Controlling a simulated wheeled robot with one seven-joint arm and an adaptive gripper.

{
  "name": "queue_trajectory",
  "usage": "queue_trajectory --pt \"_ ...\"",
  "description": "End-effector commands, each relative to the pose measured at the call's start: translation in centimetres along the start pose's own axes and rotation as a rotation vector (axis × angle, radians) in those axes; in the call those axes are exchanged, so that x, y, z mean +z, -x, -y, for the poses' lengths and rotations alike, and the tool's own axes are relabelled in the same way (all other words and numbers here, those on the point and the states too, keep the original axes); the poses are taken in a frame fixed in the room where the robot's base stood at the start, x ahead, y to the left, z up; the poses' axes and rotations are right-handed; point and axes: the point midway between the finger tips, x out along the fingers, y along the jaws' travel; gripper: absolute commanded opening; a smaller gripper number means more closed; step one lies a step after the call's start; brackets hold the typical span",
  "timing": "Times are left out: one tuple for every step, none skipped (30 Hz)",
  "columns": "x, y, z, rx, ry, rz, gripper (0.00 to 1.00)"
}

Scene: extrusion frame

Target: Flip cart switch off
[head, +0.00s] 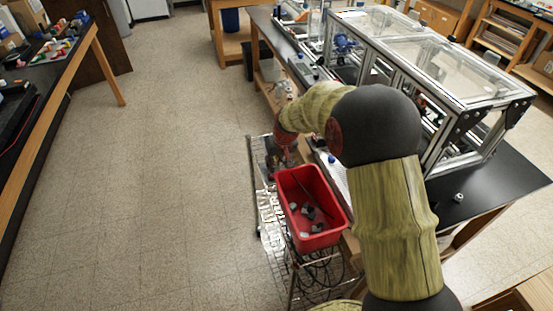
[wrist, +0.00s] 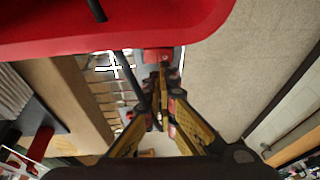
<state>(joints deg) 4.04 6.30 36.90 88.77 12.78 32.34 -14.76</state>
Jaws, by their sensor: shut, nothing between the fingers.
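The wire cart (head: 262,190) stands against the bench and carries a red bin (head: 335,222). My gripper (head: 280,163) is at the cart's far end, past the bin, and is small and partly hidden by my wrist. In the wrist view my gripper (wrist: 162,76) is shut and empty, its yellow and black fingers together. Just beyond the fingertips is a small red block (wrist: 154,56) beside a grey surface; it may be the cart switch. I cannot tell whether the fingers touch it, and no switch position can be read. The bin's red wall (wrist: 120,40) fills the top of the wrist view.
The bin holds several dark and grey small parts. A black bench (head: 500,195) with an aluminium extrusion frame (head: 440,85) is on the right. Another bench (head: 50,110) stands on the left. The floor (head: 170,160) between them is clear.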

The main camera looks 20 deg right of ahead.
Motion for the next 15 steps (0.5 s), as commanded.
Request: queue_trajectory --pt "0.17 -0.55 0.09 0.0 0.0 0.0 0.0" --pt "0.24 -0.75 0.13 0.0 0.0 0.001 0.0" --pt "0.31 -0.96 0.18 0.0 0.0 0.001 0.0" --pt "0.35 -1.08 0.2 0.0 -0.001 0.001 0.0" --pt "0.38 -1.17 0.23 0.0 -0.001 0.001 0.0" --pt "0.4 -1.24 0.25 0.0 -0.001 0.001 0.0" --pt "0.41 -1.27 0.26 0.0 -0.001 0.001 0.0" --pt "0.41 -1.28 0.27 0.0 -0.001 0.001 0.0" --pt "0.41 -1.28 0.27 0.0 -0.001 0.001 0.0" --pt "0.4 -1.27 0.27 0.0 -0.001 0.001 0.0" --pt "0.4 -1.26 0.27 0.0 -0.001 0.001 0.0" --pt "0.4 -1.25 0.27 0.0 -0.001 0.001 0.0" --pt "0.4 -1.25 0.26 0.0 -0.001 0.001 0.0" --pt "0.39 -1.25 0.26 0.0 -0.001 0.0 0.0" --pt "0.4 -1.25 0.27 0.0 -0.001 0.001 0.0"
